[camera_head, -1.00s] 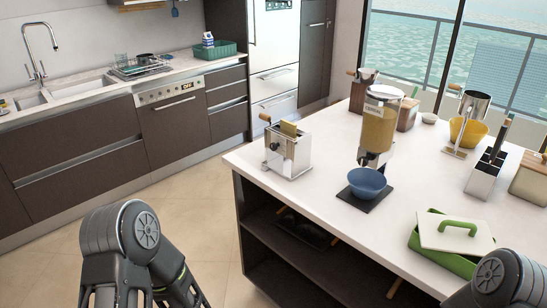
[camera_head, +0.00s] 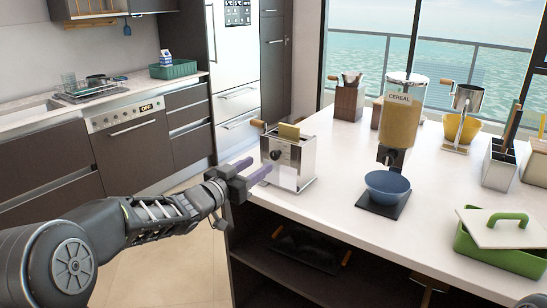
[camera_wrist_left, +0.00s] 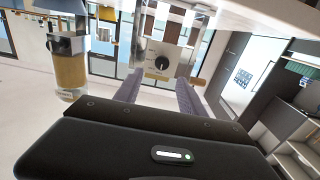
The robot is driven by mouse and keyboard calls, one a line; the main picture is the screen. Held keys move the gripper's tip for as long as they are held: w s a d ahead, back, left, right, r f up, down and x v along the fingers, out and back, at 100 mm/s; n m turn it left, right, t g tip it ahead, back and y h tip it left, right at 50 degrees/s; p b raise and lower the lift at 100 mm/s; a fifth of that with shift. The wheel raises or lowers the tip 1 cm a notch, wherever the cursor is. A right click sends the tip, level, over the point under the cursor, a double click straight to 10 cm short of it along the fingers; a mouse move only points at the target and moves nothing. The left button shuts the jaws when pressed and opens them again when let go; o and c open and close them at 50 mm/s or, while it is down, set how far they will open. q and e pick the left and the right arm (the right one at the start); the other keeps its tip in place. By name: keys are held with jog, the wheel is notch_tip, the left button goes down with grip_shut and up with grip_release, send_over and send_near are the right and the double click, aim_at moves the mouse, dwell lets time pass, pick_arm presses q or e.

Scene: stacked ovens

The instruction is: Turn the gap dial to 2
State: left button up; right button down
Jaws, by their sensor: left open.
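The gap dial (camera_head: 276,155) is a small black knob on the front face of a silver machine (camera_head: 294,166) with a yellow sheet (camera_head: 289,131) in its top and a wooden-ended crank. The machine stands at the near left corner of the white counter. My left gripper (camera_head: 254,169) is open, its two purple-grey fingers pointing at the dial face. In the left wrist view, upside down, the dial (camera_wrist_left: 162,62) shows ahead between the open fingers (camera_wrist_left: 160,84), apart from them. Its number marks are too small to read. My right gripper is not in view.
A cereal dispenser (camera_head: 400,120) with a blue bowl (camera_head: 387,187) stands right of the machine. A green box with a white lid (camera_head: 497,228) is at the front right. Open shelves with a dark tray (camera_head: 308,247) lie under the counter. Bare countertop separates these things.

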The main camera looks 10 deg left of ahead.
aim_at(273, 155)
pick_arm(q)
jog(key=shift+a+f, duration=0.15)
jog(key=shift+w, duration=0.15)
jog(key=p+x, duration=0.1)
jog(key=x, duration=0.6)
jog(key=shift+w, duration=0.3)
jog(key=shift+c, duration=0.5)
grip_shut()
